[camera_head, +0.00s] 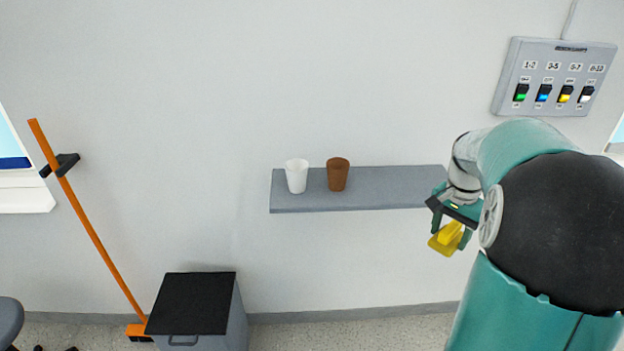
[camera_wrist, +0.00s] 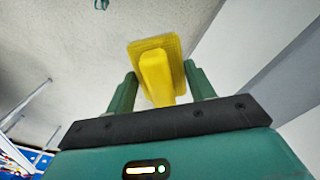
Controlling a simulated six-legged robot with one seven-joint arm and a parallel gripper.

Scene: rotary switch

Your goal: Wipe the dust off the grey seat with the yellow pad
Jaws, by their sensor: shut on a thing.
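The yellow pad (camera_head: 447,238) is in my gripper (camera_head: 450,228), just below the right end of the wall shelf in the head view. In the wrist view the yellow pad (camera_wrist: 157,70) sits between the two green fingers of my gripper (camera_wrist: 160,88), which are shut on its raised handle. A dark grey rounded thing (camera_head: 9,318), cut off at the lower left edge of the head view, may be the grey seat. Most of it is out of view, and I cannot see any dust on it.
A grey wall shelf (camera_head: 385,188) holds a white cup (camera_head: 296,176) and a brown cup (camera_head: 338,174). A switch panel (camera_head: 556,76) is on the wall at upper right. Bare floor lies right of the bin.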

